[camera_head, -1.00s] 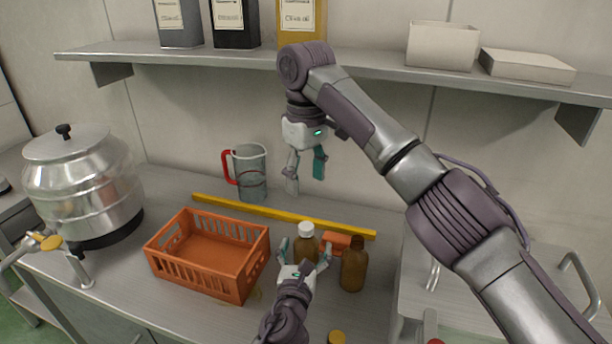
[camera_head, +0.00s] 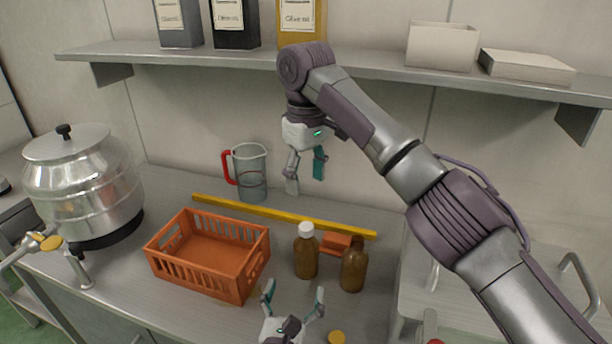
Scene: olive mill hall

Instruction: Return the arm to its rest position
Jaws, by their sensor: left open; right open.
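My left gripper (camera_head: 293,300) is open and empty at the bottom of the head view, over the front part of the bench. It is apart from the white-capped brown bottle (camera_head: 306,256), which stands upright beyond it. My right gripper (camera_head: 305,176) is open and empty, pointing down in the air below the shelf. Its arm comes in from the right and crosses the view.
A second brown bottle (camera_head: 353,268) stands right of the first, an orange object (camera_head: 336,243) behind them. A shelf (camera_head: 370,70) runs above.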

